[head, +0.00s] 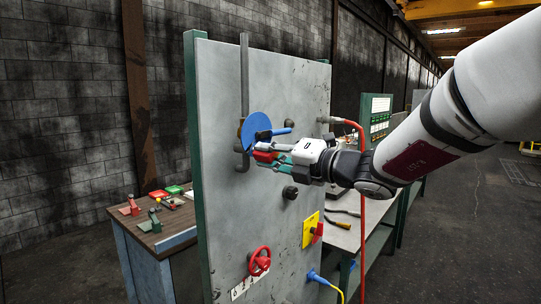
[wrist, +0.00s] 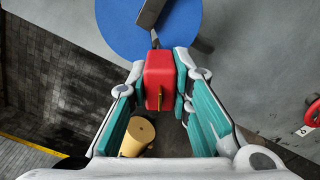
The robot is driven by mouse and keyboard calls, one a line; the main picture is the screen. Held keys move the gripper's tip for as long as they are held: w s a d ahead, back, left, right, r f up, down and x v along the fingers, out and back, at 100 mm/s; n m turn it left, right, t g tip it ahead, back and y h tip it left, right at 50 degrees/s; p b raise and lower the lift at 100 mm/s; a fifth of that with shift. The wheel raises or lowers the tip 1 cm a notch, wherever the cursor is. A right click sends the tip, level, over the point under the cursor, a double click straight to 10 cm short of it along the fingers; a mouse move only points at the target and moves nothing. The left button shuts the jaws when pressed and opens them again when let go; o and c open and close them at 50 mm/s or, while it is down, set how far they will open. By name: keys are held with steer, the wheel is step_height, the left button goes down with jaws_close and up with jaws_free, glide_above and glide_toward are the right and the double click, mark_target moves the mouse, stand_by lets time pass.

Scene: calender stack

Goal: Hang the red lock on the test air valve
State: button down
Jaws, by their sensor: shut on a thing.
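The red lock (wrist: 160,76) is held between the teal-padded fingers of my gripper (wrist: 160,92); a small yellow strip shows on its face. In the head view the red lock (head: 264,156) is at the tips of my gripper (head: 268,158), just below a blue disc (head: 255,128) with a blue lever (head: 281,132) on a grey vertical pipe (head: 245,70). This looks like the test air valve. In the wrist view the lock's thin grey shackle points at the blue disc (wrist: 118,30) and overlaps it. I cannot tell whether it touches or passes through anything.
The grey panel (head: 222,100) carries black knobs (head: 290,192), a red handwheel (head: 260,261) and a yellow-and-red switch (head: 311,229). A wooden-topped bench (head: 150,236) at left holds other locks. A yellow cylinder (wrist: 138,136) shows in the wrist view.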

steer(key=shift+x, duration=1.2)
steer(key=c, duration=1.4)
jaws_free()
steer(key=shift+o, duration=0.6)
steer(key=o, duration=0.3)
steer(key=shift+p+v, duration=1.35)
steer(key=shift+v, duration=2.15)
